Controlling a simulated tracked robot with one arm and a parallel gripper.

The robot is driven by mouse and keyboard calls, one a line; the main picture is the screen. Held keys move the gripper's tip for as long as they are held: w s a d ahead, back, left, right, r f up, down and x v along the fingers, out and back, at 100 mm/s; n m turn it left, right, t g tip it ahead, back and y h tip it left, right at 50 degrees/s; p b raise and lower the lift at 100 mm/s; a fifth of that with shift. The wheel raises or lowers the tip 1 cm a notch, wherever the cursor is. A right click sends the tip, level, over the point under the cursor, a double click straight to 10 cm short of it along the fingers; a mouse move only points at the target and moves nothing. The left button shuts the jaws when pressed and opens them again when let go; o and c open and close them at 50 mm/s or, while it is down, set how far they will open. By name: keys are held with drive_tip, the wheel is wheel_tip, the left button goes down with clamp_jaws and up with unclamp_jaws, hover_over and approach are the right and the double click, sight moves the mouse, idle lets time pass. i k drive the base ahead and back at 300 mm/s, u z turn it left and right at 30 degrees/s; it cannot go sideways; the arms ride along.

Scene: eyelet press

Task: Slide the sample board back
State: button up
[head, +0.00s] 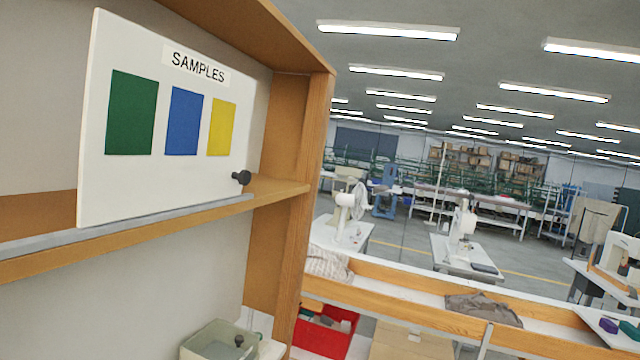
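The sample board (172,175) is a white upright panel in the left half of the head view. It carries a "SAMPLES" label and green, blue and yellow swatches. A black knob (241,177) sticks out near its lower right corner. The board stands at a grey rail (130,226) along the front edge of a wooden shelf (290,190). Its right edge is near the cabinet's right side wall, with a small gap between. My gripper does not show in this view.
The wooden cabinet's right upright (312,180) stands just right of the board. Below are a pale green bin (200,345) and a red bin (335,343). A wooden-edged bench (400,300) with cloths runs to the right. Sewing machines and tables stand farther off.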

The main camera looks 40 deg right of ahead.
sight(165, 124)
drive_tip(key=z, duration=0.4)
drive_tip(key=i, duration=1)
drive_tip(key=z, duration=0.45)
